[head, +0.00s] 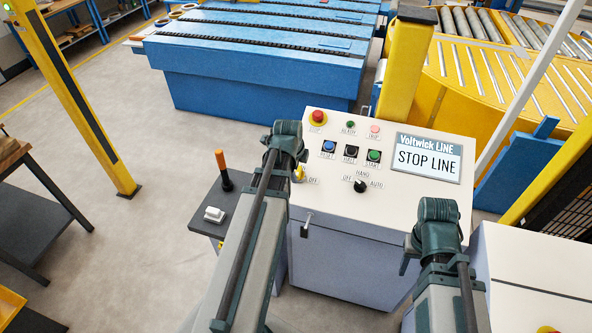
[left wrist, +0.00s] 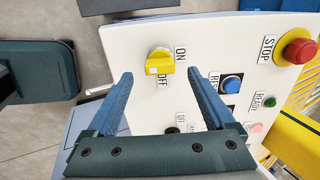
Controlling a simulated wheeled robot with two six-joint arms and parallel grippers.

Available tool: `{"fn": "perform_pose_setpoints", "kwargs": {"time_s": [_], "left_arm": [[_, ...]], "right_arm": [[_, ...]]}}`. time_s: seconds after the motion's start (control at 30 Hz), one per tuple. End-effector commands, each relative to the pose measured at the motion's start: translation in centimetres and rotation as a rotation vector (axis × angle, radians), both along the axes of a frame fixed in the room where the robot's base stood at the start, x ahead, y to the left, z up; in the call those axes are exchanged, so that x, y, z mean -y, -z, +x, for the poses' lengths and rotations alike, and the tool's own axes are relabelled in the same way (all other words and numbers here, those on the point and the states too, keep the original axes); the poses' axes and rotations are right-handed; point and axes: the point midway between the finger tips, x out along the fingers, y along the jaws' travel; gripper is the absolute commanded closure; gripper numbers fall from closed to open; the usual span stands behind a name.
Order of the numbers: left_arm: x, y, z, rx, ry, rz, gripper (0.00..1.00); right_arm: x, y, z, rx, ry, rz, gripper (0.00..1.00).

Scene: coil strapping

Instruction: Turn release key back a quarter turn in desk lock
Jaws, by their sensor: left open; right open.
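A yellow key-like knob (left wrist: 160,62) sits on a round base in the white sloped desk top, between the labels ON and OFF. Its pale mark lies on the side near OFF. In the head view the yellow knob (head: 300,172) is partly hidden by my left gripper (head: 297,163). In the left wrist view my left gripper (left wrist: 160,78) is open, its fingers apart, with the knob ahead of the gap between them and nothing held. My right gripper (head: 412,258) is open at the right front of the desk, away from the knob; its fingers are mostly hidden.
The desk (head: 345,262) carries a red stop button (head: 318,117), several coloured buttons, a black selector (head: 360,186) and a STOP LINE screen (head: 427,159). A metal latch (head: 306,222) shows on the desk front.

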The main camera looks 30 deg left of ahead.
Motion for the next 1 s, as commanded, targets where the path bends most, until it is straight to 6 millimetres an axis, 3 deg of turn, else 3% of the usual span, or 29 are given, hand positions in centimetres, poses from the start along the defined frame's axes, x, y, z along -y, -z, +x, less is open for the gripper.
{"fn": "perform_pose_setpoints", "kwargs": {"time_s": [0.03, 0.23, 0.67, 1.0], "left_arm": [[-0.1, 1.5, 0.4, 0.0, 0.0, 0.0, 0.12], [-0.3, 3.9, 1.4, 0.0, 0.0, 0.0, 0.12], [-0.4, 4.4, 1.7, 0.0, 0.0, 0.0, 0.12], [-0.4, 4.4, 1.7, 0.0, 0.0, 0.0, 0.72]], "right_arm": [[0.0, 1.5, 0.0, 0.001, 0.001, 0.0, 0.5], [0.0, 3.9, 0.0, 0.001, 0.0, 0.0, 0.5], [0.0, 4.4, 0.0, 0.001, -0.002, -0.001, 0.5], [0.0, 4.4, 0.0, 0.001, -0.002, -0.001, 0.5]]}}
